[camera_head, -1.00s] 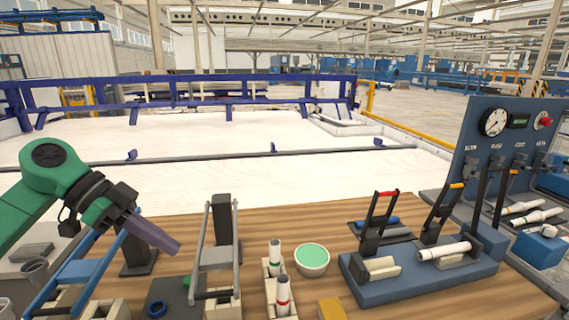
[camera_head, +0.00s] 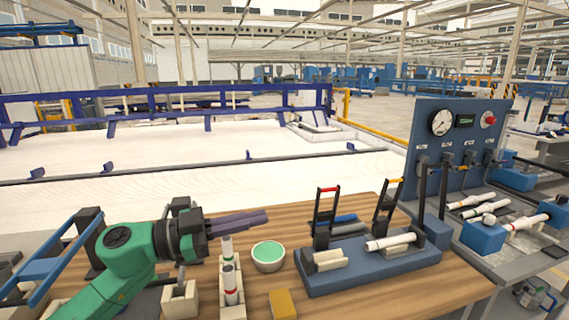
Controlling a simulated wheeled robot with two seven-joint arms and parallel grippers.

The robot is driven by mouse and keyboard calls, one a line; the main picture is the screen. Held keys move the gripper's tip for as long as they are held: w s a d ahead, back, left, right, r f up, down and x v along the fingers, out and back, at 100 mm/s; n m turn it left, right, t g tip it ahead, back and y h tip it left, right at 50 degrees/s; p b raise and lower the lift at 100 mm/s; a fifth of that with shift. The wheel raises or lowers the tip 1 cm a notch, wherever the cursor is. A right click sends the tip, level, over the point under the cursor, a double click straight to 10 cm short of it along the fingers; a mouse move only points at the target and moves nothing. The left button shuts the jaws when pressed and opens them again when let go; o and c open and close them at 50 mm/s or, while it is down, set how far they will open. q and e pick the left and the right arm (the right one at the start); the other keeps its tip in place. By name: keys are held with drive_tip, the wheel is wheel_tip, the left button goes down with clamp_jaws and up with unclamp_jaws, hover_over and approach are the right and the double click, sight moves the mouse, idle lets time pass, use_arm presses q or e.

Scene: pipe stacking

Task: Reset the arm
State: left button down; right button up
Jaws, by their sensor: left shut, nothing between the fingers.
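My left gripper (camera_head: 262,217) is at the end of the green arm that comes in from the lower left. Its long dark fingers are shut with nothing between them, and they point right. A second pipe with a dark open top and a red band (camera_head: 230,282) stands in the same holder, nearer to me. My right gripper is not in view.
A green-topped bowl (camera_head: 268,254) and a yellow block (camera_head: 283,304) are on the wooden table. A blue clamp fixture (camera_head: 370,271) bears a white pipe (camera_head: 390,242). A gauge panel (camera_head: 458,140) stands at the right. Bare wood shows at the table's right front.

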use_arm(q)
drive_tip(key=w+a+f+n+t+y, duration=0.65)
drive_tip(key=n+t+y, duration=0.35)
drive_tip(key=n+t, duration=0.25)
drive_tip(key=s+a+f+n+g+y, duration=0.1)
drive_tip(key=s+a+f+g+y, duration=0.1)
drive_tip(key=f, duration=0.6)
drive_tip(key=s+a+f+n+g+y, duration=0.2)
drive_tip(key=s+a+f+g+y, duration=0.1)
drive_tip(key=s+f, duration=0.4)
drive_tip(key=s+a+f+n+g+y, duration=0.1)
drive_tip(key=s+a+f+g+y, duration=0.1)
drive_tip(key=s+a+f+g, duration=0.3)
drive_tip(key=shift+s+f+y, duration=0.2)
drive_tip(key=shift+f+y, duration=0.1)
drive_tip(key=shift+f, duration=1.85)
drive_tip(key=s+f+g, duration=0.6)
drive_tip(key=s+f, duration=0.1)
drive_tip(key=s, duration=0.5)
wheel_tip(320, 180, down, 22)
drive_tip(key=s, duration=0.2)
drive_tip(key=s+a+f+g, duration=0.1)
drive_tip(key=s+f, duration=0.6)
drive_tip(key=s, duration=0.1)
drive_tip(key=s+a+f+m+g, duration=0.1)
drive_tip(key=s+a+f, duration=0.1)
drive_tip(key=s+f, duration=0.5)
drive_tip(key=shift+s+a+f, duration=0.2)
drive_tip(key=shift+s+a, duration=0.05)
drive_tip(key=shift+s, duration=0.6)
